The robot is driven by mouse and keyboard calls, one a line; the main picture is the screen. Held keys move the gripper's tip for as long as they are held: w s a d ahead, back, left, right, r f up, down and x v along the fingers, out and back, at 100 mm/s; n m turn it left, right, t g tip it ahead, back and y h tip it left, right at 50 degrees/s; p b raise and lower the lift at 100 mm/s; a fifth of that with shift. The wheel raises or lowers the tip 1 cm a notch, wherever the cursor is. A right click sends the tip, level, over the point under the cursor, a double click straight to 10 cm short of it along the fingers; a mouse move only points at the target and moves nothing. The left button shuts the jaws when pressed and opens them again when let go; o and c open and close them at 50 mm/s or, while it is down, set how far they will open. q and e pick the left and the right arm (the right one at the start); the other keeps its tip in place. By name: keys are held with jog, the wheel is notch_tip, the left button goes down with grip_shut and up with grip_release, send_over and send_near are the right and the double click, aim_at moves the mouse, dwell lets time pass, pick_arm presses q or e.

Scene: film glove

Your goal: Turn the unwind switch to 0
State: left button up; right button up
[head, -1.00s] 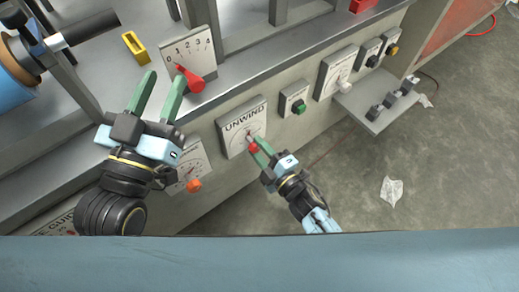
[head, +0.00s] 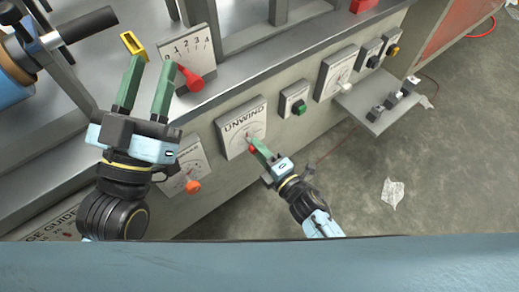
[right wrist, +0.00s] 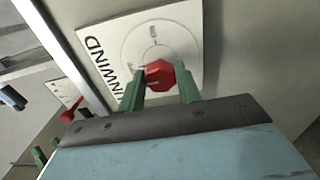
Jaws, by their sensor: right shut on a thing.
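The unwind switch is a white plate (head: 232,130) lettered UNWIND on the front of the grey machine. Its red knob (right wrist: 160,75) sits at the middle of a printed dial. My right gripper (head: 257,148) is at this knob and shut on it; the right wrist view shows a green finger on either side. The knob is mostly hidden in the head view. The dial marks are too small to read, so I cannot tell the knob's setting. My left gripper (head: 147,88) is open and empty, raised left of the switch, near the upper numbered plate.
A numbered plate with a red lever (head: 194,81) is at the upper left. A dial with an orange knob (head: 193,187) is lower left. A green knob (head: 299,107) and further switches run to the right. A small shelf (head: 373,112) sticks out.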

jog(key=o, duration=1)
jog(key=shift+c, duration=0.2)
pick_arm(q)
notch_tip(320, 180, down, 13)
jog(key=a+g+y+p, duration=0.2)
jog(key=g+y+p, duration=0.1)
jog(key=g, duration=0.6)
jog(key=shift+w+a+p, duration=0.15)
jog(key=shift+p, duration=0.15)
pick_arm(e)
jog(key=v, duration=1.3)
jog(key=shift+s, duration=0.2)
pick_arm(q)
jog(key=shift+f, duration=0.1)
pick_arm(e)
jog(key=shift+d, duration=0.1)
